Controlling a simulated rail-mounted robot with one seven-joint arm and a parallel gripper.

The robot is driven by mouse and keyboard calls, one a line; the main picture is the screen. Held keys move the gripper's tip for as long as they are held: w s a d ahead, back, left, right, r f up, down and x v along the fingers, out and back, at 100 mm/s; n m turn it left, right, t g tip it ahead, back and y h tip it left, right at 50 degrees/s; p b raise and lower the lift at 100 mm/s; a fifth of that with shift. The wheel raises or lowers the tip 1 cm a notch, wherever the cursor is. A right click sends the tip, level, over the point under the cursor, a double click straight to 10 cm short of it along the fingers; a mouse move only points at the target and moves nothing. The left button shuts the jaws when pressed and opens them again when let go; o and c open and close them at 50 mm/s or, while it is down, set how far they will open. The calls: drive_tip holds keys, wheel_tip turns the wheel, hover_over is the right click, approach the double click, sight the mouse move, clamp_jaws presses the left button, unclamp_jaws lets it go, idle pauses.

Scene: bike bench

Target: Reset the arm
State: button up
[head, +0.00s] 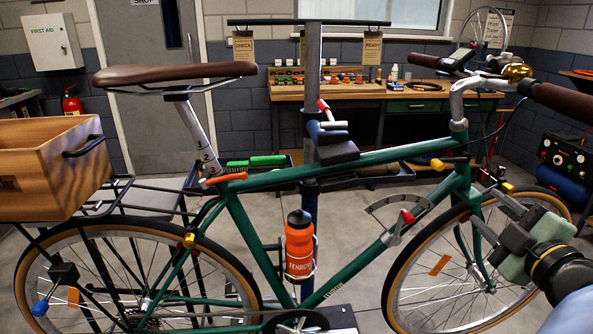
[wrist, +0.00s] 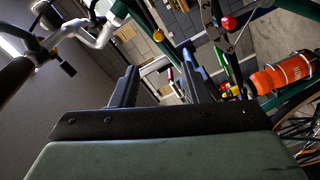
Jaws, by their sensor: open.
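My gripper (head: 492,221) is at the right in the head view, in front of the bike's front wheel. Its two fingers are apart with nothing between them. In the wrist view my gripper (wrist: 157,88) also shows open and empty. A green bike (head: 345,270) stands clamped in a repair stand (head: 312,110). An orange bottle (head: 299,247) sits in a cage on the frame; the bottle (wrist: 282,75) also shows at the right in the wrist view. A red-tipped lever (head: 406,217) with a curved scale is on the down tube.
A wooden crate (head: 45,165) sits on the rear rack at the left. A workbench (head: 400,95) with tools stands at the back. A dark box with gauges (head: 565,152) is at the far right. Some grey floor is clear behind the bike.

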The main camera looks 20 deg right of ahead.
drive_tip(key=shift+w, duration=0.1)
idle(0.3)
drive_tip(key=w+r+m+g+h+p, duration=0.25)
drive_tip(key=w+m+p, duration=0.35)
drive_tip(key=w, duration=0.5)
drive_tip(key=w+a+f+m+g+y+p, duration=0.25)
drive_tip(key=w+a+f+g, duration=0.25)
drive_tip(key=a, duration=0.3)
drive_tip(key=s+a+f+g+y+p, duration=0.2)
drive_tip(key=s+a+g, duration=0.1)
drive_tip(key=a, duration=0.6)
drive_tip(key=s+a+f+g+y+p, duration=0.2)
drive_tip(key=s+a+g, duration=0.1)
drive_tip(key=a, duration=0.6)
drive_tip(key=s+a+f+g+y+p, duration=0.1)
drive_tip(key=s+a+f+g+p, duration=0.1)
drive_tip(key=s+a, duration=0.3)
drive_tip(key=a+g, duration=0.1)
drive_tip(key=a, duration=0.3)
drive_tip(key=shift+s+a+y, duration=0.15)
drive_tip(key=shift+a+y, duration=0.05)
drive_tip(key=shift+y, duration=0.2)
